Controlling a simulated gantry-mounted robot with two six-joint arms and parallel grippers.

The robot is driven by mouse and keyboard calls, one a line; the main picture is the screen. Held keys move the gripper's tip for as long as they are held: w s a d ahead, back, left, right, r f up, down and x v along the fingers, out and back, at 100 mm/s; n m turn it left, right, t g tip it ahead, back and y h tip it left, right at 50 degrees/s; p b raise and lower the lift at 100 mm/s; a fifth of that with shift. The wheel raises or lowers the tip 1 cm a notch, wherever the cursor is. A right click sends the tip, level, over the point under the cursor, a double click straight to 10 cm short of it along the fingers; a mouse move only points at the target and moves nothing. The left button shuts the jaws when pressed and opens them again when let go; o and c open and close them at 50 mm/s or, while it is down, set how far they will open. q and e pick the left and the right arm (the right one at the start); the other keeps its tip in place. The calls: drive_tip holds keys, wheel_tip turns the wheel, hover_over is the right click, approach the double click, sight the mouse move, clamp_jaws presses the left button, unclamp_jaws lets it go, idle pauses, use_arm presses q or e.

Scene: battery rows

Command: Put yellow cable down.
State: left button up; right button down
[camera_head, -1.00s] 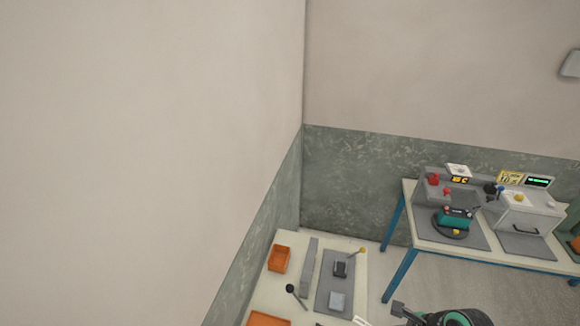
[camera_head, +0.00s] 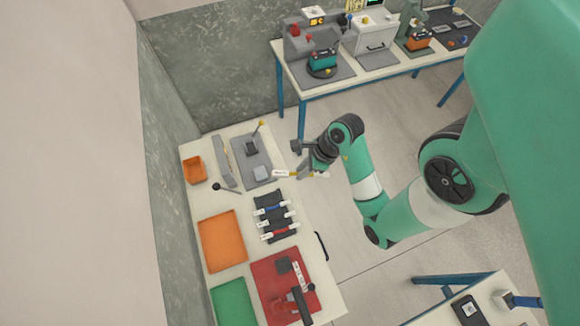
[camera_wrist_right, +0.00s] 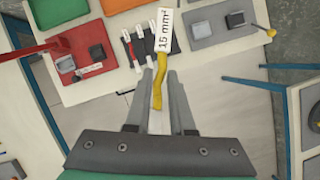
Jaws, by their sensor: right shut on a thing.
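My right gripper (camera_head: 308,172) is shut on a yellow cable (camera_head: 321,175) with a white label (camera_head: 281,173) at one end. In the right wrist view, the yellow cable (camera_wrist_right: 160,88) runs between the fingers, and its label (camera_wrist_right: 164,29) reads about "15 mm²". The gripper is at the right edge of the near workbench, beside the dark cable rack (camera_head: 262,207). The rack (camera_wrist_right: 147,47) is partly hidden behind the held cable in the wrist view. My left gripper is not in view.
On the workbench stand an orange tray (camera_head: 237,262), a small orange bin (camera_head: 189,173), a red mat (camera_head: 262,272), a green tray (camera_head: 228,309) and a grey mat (camera_head: 262,158). A second table (camera_head: 288,68) with devices stands behind. Open floor (camera_head: 345,245) lies right of the bench.

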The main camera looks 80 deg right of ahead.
drive_tip(key=shift+w+d, duration=0.1)
drive_tip(key=shift+d, duration=0.05)
drive_tip(key=w+a+f+n+y+b, duration=0.15)
drive_tip(key=a+f+b, duration=0.25)
drive_tip(key=f+b, duration=0.6)
drive_tip(key=w+a+f+n+b, duration=0.3)
drive_tip(key=f+b, duration=0.6)
drive_tip(key=f, duration=0.3)
drive_tip(key=w+d+f+b, duration=0.1)
drive_tip(key=w+d+f, duration=0.1)
drive_tip(key=d+f, duration=0.1)
drive_tip(key=w+d+f+b, duration=0.2)
drive_tip(key=w+d+f, duration=0.1)
drive_tip(key=w+d+f+b, duration=0.2)
drive_tip(key=w+d+f, duration=0.1)
drive_tip(key=shift+w+d, duration=0.2)
drive_tip(key=shift+d, duration=0.2)
drive_tip(key=shift+w+d+f, duration=0.1)
drive_tip(key=shift+w+d, duration=0.05)
drive_tip(key=shift+d, duration=0.05)
drive_tip(key=shift+w+d+f, duration=0.1)
drive_tip(key=shift+f, duration=0.2)
wheel_tip(320, 180, down, 3)
drive_tip(key=shift+f+b, duration=0.15)
drive_tip(key=shift+b, duration=0.7)
